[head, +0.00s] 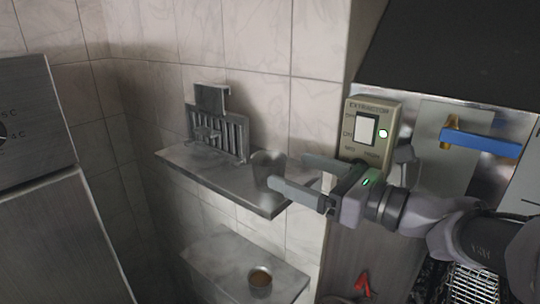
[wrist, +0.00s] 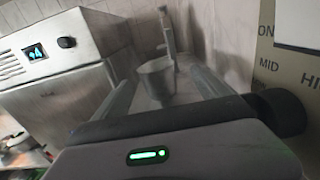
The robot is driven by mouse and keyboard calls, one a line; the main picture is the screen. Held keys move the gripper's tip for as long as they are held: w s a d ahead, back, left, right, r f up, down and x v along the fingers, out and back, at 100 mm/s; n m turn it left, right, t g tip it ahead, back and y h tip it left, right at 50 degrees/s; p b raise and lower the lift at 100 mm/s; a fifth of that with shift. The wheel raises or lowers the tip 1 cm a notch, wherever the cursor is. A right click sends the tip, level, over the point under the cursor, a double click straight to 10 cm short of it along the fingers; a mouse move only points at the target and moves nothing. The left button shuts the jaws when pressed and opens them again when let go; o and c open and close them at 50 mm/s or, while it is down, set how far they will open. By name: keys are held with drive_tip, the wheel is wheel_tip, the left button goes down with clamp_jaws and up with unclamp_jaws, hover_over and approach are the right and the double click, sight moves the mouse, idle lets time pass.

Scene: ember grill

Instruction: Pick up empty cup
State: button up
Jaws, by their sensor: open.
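A grey metal cup (head: 267,164) stands near the right end of the upper wall shelf (head: 205,176). My gripper (head: 289,171) is open and level with the shelf, just right of the cup. In the wrist view the cup (wrist: 157,80) is ahead, between the two spread fingers and apart from them. No contents can be made out in it. A second small cup (head: 260,279) with something brown in it sits on the lower shelf (head: 225,262).
A slotted metal rack (head: 216,128) stands on the upper shelf, left of the cup. An extractor switch box (head: 367,130) is on the wall close behind my gripper. A steel appliance (head: 50,230) fills the left. A blue handle (head: 490,143) sticks out at right.

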sight(256, 160)
drive_tip(key=p+x, duration=0.1)
drive_tip(key=x, duration=0.6)
drive_tip(key=shift+s+a+f, duration=0.1)
drive_tip(key=shift+s+f, duration=0.1)
drive_tip(key=shift+s, duration=0.15)
drive_tip(key=shift+c, duration=0.5)
drive_tip(key=c, duration=1.4)
drive_tip(key=shift+o, duration=0.2)
drive_tip(key=shift+r, duration=0.1)
